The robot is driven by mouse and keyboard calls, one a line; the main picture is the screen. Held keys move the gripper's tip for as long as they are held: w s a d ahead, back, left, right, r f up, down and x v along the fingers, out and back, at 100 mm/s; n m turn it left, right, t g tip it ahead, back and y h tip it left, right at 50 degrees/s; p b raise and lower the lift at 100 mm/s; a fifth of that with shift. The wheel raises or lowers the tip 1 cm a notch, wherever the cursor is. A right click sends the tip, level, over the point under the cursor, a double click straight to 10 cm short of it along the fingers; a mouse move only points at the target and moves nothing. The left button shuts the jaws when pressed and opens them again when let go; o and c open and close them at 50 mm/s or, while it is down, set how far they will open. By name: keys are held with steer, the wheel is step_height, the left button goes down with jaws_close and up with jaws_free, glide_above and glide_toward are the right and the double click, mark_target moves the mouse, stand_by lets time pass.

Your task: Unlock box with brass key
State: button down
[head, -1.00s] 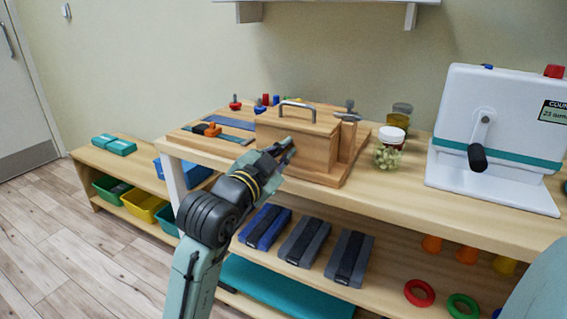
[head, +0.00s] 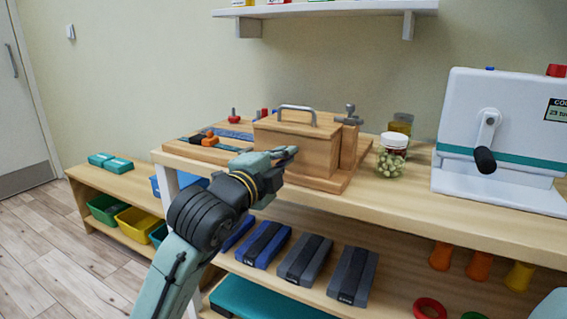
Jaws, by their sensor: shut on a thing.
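The wooden box (head: 312,148) stands on a wooden base on the bench, with a grey metal handle (head: 297,109) on top. A wooden post with a grey metal fitting (head: 348,117) stands at its right side. My gripper (head: 290,152) is at the front face of the box, toward its left side, and looks shut. I cannot make out the brass key or the lock; the gripper and arm cover part of the box front. Whether the fingertips touch the box cannot be told.
A jar with a white lid (head: 391,156) stands right of the box, and a white machine with a crank (head: 501,140) farther right. Boards with coloured pieces (head: 208,140) lie to the left. Weights (head: 304,258) lie on the shelf below.

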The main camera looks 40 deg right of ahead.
steer(key=shift+m, duration=0.3)
steer(key=c, duration=1.8)
jaws_free()
steer(key=shift+a, duration=0.15)
steer(key=v, duration=1.1)
steer(key=shift+s+a+f, duration=0.1)
steer(key=shift+s+a, duration=0.1)
steer(key=shift+a, duration=0.15)
